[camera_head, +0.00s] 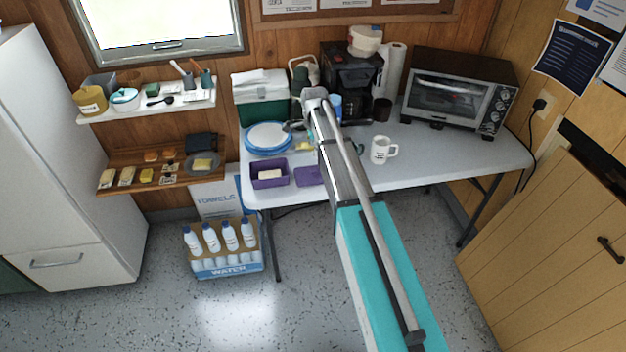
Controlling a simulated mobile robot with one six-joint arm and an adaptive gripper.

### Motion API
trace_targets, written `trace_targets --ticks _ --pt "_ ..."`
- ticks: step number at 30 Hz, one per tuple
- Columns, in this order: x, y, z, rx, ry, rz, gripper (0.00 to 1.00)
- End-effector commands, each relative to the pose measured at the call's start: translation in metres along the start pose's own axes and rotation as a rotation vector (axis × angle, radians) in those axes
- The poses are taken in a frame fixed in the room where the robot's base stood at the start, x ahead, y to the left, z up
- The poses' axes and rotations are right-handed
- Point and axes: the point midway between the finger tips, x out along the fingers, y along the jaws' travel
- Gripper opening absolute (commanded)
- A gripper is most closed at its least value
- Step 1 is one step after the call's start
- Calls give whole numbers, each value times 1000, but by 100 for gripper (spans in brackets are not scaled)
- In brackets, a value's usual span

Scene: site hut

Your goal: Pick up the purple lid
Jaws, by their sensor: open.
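The purple lid (307,176) lies flat on the white table, just right of a purple box (257,181) that holds a pale block. My arm passes close by the lid's right side and seems to cover a little of that edge. My gripper (291,127) is open beyond the lid, towards the back of the table, near the blue-rimmed plates. The fingers are small in this view, and I see nothing held between them.
Blue-rimmed plates (268,138) lie behind the box. A green and white cooler (262,97), a coffee maker (350,82) and a toaster oven (460,90) stand along the back. A white mug (382,151) stands right of my arm. The table's right front is clear.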

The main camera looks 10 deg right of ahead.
Motion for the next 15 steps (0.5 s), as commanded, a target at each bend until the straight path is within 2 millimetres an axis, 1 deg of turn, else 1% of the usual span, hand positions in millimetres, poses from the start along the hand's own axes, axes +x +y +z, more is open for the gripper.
trace_targets --ticks 1,15 --pt "8 0 0 0 0 0 70" --pt "43 0 0 1 0 0 70"
